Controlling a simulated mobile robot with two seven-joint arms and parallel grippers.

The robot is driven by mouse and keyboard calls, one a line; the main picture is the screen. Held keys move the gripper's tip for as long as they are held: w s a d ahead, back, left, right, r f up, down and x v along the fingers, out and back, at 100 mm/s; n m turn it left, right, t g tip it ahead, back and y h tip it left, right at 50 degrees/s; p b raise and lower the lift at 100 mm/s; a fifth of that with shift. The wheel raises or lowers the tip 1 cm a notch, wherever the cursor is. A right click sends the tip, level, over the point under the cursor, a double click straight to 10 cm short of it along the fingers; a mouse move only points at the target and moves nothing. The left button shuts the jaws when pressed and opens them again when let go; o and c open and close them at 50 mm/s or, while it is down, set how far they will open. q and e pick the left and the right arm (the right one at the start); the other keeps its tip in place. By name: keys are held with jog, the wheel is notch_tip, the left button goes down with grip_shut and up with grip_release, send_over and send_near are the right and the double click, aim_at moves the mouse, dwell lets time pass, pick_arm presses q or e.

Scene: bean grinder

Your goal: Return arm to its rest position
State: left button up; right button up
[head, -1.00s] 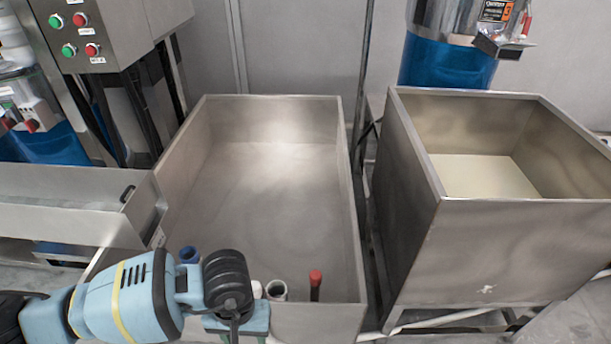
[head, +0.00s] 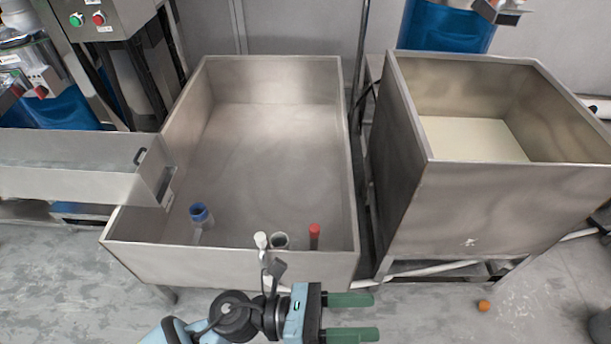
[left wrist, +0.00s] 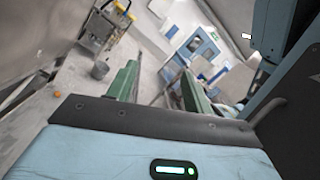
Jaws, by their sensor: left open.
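My left arm comes in at the bottom of the head view. Its gripper (head: 352,316) has two green fingers, spread apart and pointing right, with nothing between them. It is in front of and apart from the large steel tank (head: 230,258). In the left wrist view the two green fingers (left wrist: 157,88) are also apart and empty, with floor and a distant room beyond. My right gripper does not show.
A second steel bin (head: 500,210) stands right. A small orange object (head: 484,305) lies on the floor. A steel trough (head: 70,182) is at left.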

pick_arm(q)
jog(key=w+a+f+n+t+y+p, duration=0.25)
jog(key=a+n+t+y, duration=0.45)
jog(key=n, duration=0.9)
jog(key=w+a+f+n+t+y+p, duration=0.1)
jog(key=w+a+f+n+t+y, duration=0.2)
jog(key=a+n+t, duration=0.9)
jog(key=s+a+f+n+g+y+p, duration=0.1)
jog(key=s+a+f+n+g+y, duration=0.2)
jog(key=s+f+n, duration=0.3)
jog(key=s+a+f+n+g+y+p, duration=0.1)
jog(key=s+a+f+n+g+y, duration=0.3)
jog(key=s+n, duration=0.7)
notch_tip(320, 180, down, 2)
jog(key=a+n+g, duration=0.1)
jog(key=a+g, duration=0.1)
jog(key=shift+f+n+g+y, duration=0.2)
jog(key=shift+n+g+y, duration=0.1)
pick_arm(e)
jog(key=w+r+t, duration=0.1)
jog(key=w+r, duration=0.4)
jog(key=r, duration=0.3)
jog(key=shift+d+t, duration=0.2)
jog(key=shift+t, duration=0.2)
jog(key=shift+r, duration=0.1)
